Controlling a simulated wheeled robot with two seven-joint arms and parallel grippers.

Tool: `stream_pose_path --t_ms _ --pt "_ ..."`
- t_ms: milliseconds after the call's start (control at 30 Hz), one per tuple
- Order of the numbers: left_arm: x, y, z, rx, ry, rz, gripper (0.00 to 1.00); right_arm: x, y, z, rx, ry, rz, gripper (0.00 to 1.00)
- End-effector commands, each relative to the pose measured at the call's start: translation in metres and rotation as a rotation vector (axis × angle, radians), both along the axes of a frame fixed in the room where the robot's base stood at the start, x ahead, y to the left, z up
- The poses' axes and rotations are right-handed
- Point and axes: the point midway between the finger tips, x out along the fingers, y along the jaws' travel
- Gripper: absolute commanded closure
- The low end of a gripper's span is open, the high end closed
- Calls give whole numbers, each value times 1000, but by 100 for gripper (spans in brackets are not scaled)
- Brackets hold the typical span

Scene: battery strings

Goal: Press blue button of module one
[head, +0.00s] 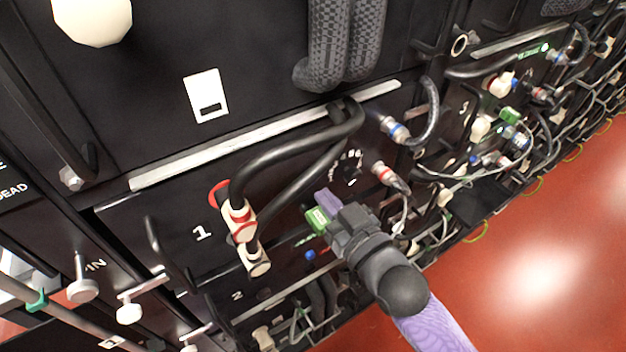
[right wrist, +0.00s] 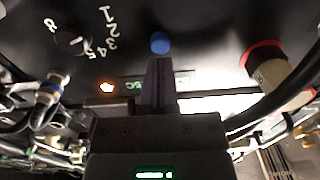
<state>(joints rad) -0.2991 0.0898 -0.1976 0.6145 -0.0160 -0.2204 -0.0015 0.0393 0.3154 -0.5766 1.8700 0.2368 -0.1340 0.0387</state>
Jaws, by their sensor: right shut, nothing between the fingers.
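Module one is the dark panel marked with a white 1 (head: 202,233) in the head view. Its blue button (right wrist: 160,42) shows in the right wrist view as a round cap between a numbered dial (right wrist: 72,40) and a red-ringed connector (right wrist: 268,62). I cannot make it out in the head view, where my gripper covers that area. My right gripper (head: 326,199) is shut and empty at the panel. In the right wrist view its purple fingertips (right wrist: 158,62) are just below the button; I cannot tell whether they touch it. My left gripper is not in view.
Thick black cables (head: 290,150) loop from the red-ringed connectors left of my gripper. A cable plug with a red band (head: 385,173) is close on its right. Another small blue spot (head: 310,255) lies below. Open red floor (head: 540,260) is at the right.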

Motion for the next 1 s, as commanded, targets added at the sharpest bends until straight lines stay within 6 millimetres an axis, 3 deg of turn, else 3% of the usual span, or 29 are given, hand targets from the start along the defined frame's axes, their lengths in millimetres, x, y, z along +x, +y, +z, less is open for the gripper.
stream_pose_path --t_ms 1000 --pt "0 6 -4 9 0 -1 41 16 12 0 0 0 0 100"
